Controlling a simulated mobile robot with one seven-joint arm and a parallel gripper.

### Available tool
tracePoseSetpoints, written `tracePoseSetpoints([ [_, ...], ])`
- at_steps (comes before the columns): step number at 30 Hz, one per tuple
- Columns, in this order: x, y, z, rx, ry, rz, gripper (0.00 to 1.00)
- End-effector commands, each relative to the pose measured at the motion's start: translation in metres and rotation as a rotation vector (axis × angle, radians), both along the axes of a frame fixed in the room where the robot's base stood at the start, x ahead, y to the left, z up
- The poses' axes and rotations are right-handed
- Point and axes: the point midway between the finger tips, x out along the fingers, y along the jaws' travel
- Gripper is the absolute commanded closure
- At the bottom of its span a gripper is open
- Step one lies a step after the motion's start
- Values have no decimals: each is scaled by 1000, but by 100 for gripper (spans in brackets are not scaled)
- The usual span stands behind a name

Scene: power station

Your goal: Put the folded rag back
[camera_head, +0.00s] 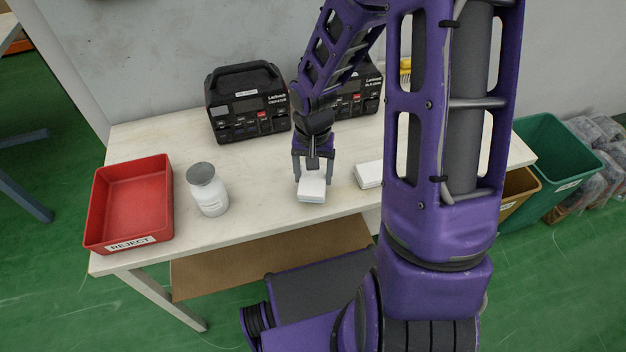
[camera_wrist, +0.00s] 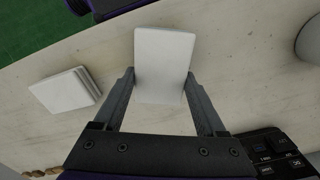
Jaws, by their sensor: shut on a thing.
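My gripper (camera_head: 313,170) is shut on a white folded rag (camera_head: 311,190) near the front edge of the table. In the wrist view the rag (camera_wrist: 163,62) sits between the two fingers (camera_wrist: 161,92). I cannot tell whether it touches the tabletop. A second white folded stack (camera_head: 369,174) lies on the table to the right, partly hidden by my arm. In the wrist view this stack (camera_wrist: 66,90) lies flat to the left, apart from the fingers.
On the white table (camera_head: 245,220) stand a red REJECT tray (camera_head: 130,198), a white jar with a grey lid (camera_head: 208,190) and two black power units (camera_head: 247,102), (camera_head: 360,95). A green bin (camera_head: 548,150) stands on the floor at right. The table between jar and rag is clear.

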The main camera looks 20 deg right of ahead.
Motion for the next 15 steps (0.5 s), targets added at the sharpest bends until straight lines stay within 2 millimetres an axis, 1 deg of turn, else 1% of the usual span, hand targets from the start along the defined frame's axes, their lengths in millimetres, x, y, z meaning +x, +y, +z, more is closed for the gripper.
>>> tracePoseSetpoints([
  [1,-1,0,-11,1,3,1,87],
  [3,-1,1,-19,1,3,1,87],
  [10,0,0,-19,0,-1,1,87],
  [14,0,0,-23,0,0,1,87],
  [15,0,0,-23,0,0,1,25],
])
